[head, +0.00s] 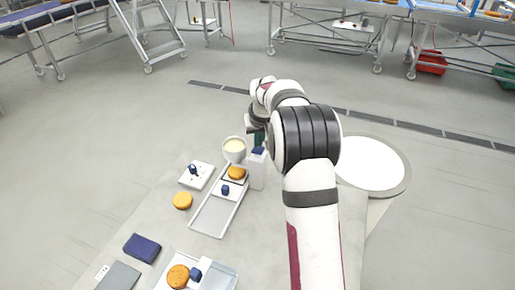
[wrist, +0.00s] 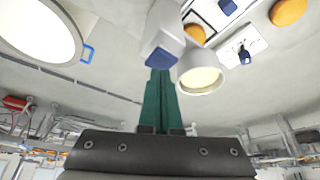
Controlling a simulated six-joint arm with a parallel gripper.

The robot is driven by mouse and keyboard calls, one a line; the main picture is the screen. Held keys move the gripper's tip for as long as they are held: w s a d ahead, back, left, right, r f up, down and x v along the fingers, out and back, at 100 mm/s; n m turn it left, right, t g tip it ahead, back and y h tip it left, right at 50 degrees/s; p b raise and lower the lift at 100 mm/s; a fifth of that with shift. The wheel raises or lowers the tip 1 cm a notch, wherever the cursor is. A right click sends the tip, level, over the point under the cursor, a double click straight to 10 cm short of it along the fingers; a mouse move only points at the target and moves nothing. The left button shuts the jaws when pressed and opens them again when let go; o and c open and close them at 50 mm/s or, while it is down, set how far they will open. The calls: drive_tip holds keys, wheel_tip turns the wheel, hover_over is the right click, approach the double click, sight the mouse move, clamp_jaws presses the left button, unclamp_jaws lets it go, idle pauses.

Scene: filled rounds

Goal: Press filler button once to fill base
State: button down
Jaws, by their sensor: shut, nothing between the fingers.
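A white filler post (head: 257,172) with a blue top (head: 258,151) stands beside a white bowl of cream-coloured filling (head: 234,148). My gripper (wrist: 160,73) has green fingers, closed together and empty. In the wrist view their tips are right at the blue top (wrist: 160,58); I cannot tell if they touch it. The bowl (wrist: 202,74) is next to them. In the head view my arm partly hides the fingers. An orange-brown round base (head: 237,172) sits in a grey tray by the post. A white panel with a blue knob (head: 193,170) lies left of the tray.
Another round (head: 182,201) lies on the table. A dark blue box (head: 142,248) is at the front left. A further round (head: 178,276) lies near the front edge. A round white-topped stand (head: 371,164) is right of my arm.

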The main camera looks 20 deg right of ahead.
drive_tip(key=shift+f, duration=1.1)
drive_tip(key=shift+r, duration=1.45)
wheel_tip(320, 180, up, 6)
